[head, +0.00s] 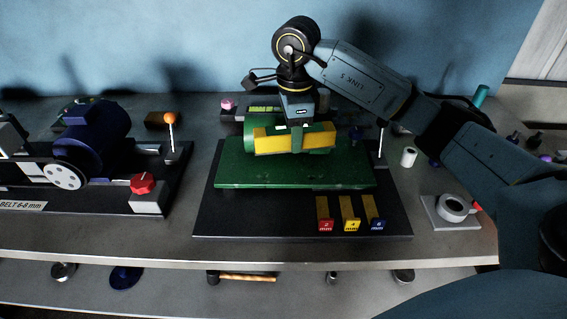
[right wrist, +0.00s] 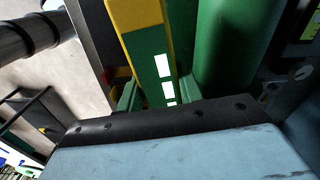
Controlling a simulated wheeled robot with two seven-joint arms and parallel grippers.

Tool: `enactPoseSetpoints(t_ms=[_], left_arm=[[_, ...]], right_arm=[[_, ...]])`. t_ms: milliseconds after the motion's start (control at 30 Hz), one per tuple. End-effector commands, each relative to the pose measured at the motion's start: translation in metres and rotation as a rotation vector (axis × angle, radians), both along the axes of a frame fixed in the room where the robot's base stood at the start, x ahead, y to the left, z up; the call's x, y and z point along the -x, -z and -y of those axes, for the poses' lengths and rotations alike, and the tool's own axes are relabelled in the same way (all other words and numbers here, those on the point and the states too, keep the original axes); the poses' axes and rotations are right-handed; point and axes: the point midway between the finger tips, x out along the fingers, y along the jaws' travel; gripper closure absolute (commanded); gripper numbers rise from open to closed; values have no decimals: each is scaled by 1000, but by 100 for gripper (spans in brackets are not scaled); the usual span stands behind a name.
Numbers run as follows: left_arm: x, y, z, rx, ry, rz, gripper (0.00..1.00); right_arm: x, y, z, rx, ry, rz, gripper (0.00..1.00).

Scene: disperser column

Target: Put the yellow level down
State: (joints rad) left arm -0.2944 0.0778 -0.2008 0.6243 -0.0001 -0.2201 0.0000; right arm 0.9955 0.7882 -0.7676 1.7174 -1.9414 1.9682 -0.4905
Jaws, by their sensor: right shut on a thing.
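The yellow level (head: 265,143) is a long yellow bar with a green middle part. My right gripper (head: 297,133) comes down from above and is shut on its middle. The level lies roughly level across the picture in front of the green cylinder (head: 248,136), above the green base plate (head: 290,174). I cannot tell whether it touches the cylinder. In the right wrist view the level's green part with white windows (right wrist: 161,66) sits between the fingers, beside the green cylinder (right wrist: 225,45). My left gripper is not in view.
The green plate stands on a black board (head: 230,216) with red, yellow and blue tagged strips (head: 350,224) at its front. A blue motor (head: 100,135) and red knob (head: 142,184) are at left. The grey tabletop is clear between the boards.

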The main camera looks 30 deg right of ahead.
Motion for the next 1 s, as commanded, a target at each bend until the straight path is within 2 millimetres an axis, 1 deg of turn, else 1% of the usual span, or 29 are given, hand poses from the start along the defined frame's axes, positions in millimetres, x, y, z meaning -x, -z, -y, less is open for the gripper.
enactPoseSetpoints(t_ms=[33, 100, 167, 267, 400, 500, 667, 800, 900, 1000], left_arm=[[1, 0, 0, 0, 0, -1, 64], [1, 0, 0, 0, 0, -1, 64], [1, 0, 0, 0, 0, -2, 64], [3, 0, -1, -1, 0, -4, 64], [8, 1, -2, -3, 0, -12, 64], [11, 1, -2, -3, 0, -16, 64], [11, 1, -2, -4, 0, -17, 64], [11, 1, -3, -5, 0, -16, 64], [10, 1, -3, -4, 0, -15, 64], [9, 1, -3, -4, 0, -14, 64]], right_arm=[[-1, -2, 3, -2, 59, 1, 100], [-1, -2, 6, -2, 118, -1, 100], [-1, 1, 8, -2, 147, -3, 100], [0, 16, 8, -3, 165, -8, 100], [-1, 42, 8, -3, 164, -6, 100], [-1, 55, 8, -3, 163, -4, 100], [-1, 66, 8, -3, 162, -4, 100], [0, 86, 8, -4, 161, -6, 100], [-1, 96, 8, -3, 161, -3, 100], [-1, 97, 8, -3, 161, -1, 100]])
